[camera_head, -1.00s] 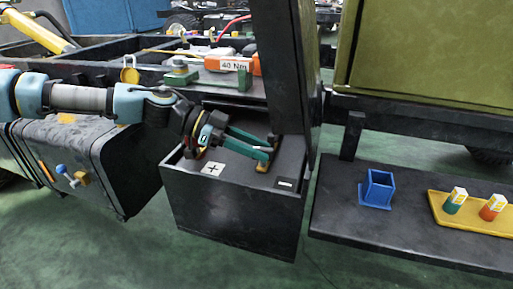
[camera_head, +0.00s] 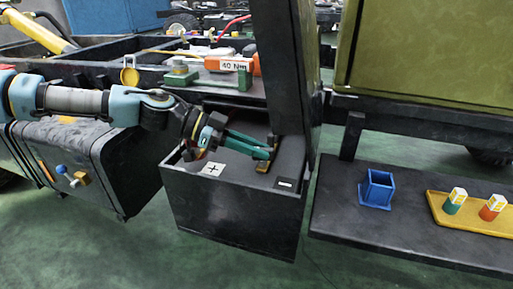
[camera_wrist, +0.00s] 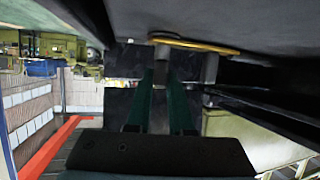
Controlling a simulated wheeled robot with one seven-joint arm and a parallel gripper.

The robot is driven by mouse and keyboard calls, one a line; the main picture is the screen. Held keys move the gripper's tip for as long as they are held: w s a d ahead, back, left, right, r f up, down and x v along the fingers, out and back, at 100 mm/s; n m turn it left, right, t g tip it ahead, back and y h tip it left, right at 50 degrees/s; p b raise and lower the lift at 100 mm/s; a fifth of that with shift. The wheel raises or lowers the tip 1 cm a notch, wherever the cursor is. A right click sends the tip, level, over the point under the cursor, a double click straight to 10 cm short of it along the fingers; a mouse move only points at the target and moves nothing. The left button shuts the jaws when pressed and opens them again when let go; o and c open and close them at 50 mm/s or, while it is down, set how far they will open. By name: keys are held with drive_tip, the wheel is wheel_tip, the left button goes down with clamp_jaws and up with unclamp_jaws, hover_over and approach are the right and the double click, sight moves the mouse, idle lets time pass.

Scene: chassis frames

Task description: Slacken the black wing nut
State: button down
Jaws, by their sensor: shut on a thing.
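My gripper (camera_head: 268,148) reaches over the black battery box in the head view, its green fingers pointing right. The fingertips are at the brass clamp (camera_head: 263,166) near the box's right side, by the minus label. They are closed on the black wing nut, which is small, dark and mostly hidden by the fingers. In the wrist view the two green fingers of my gripper (camera_wrist: 163,72) run up to the brass clamp (camera_wrist: 215,47), with a grey post beside them. I cannot tell how far the nut is turned.
The black battery box (camera_head: 230,215) carries a plus label (camera_head: 213,169) and a minus label (camera_head: 285,183). A dark upright post (camera_head: 283,70) stands close behind the fingertips. A blue holder (camera_head: 377,189) and a yellow tray (camera_head: 440,212) sit on the shelf at right.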

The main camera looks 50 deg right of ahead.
drive_tip(key=n+t+h, duration=0.2)
drive_tip(key=n, duration=0.1)
drive_tip(key=n+t+h, duration=0.1)
drive_tip(key=shift+s+a+n+t+h+p, duration=0.3)
drive_tip(key=shift+t+h+p, duration=0.05)
drive_tip(key=shift+t+h, duration=0.05)
drive_tip(key=n+t, duration=0.1)
drive_tip(key=n+t+h, duration=0.1)
drive_tip(key=n+t, duration=0.1)
drive_tip(key=n+t+h, duration=0.1)
drive_tip(key=shift+s+a+t, duration=0.1)
drive_tip(key=shift+s+t, duration=0.25)
drive_tip(key=shift+t, duration=0.05)
drive_tip(key=n+t, duration=0.2)
drive_tip(key=n+t+b, duration=0.1)
drive_tip(key=n+t, duration=0.3)
drive_tip(key=shift+s, duration=0.35)
drive_tip(key=n+t, duration=0.1)
drive_tip(key=t, duration=0.1)
drive_tip(key=n+t+y, duration=0.1)
drive_tip(key=n, duration=0.1)
drive_tip(key=shift+s+d+t, duration=0.1)
drive_tip(key=shift+d+t, duration=0.1)
drive_tip(key=shift+t, duration=0.2)
drive_tip(key=shift+n+t+y, duration=0.8)
drive_tip(key=shift+n+t, duration=0.1)
drive_tip(key=shift+n, duration=0.1)
drive_tip(key=c, duration=0.8)
unclamp_jaws()
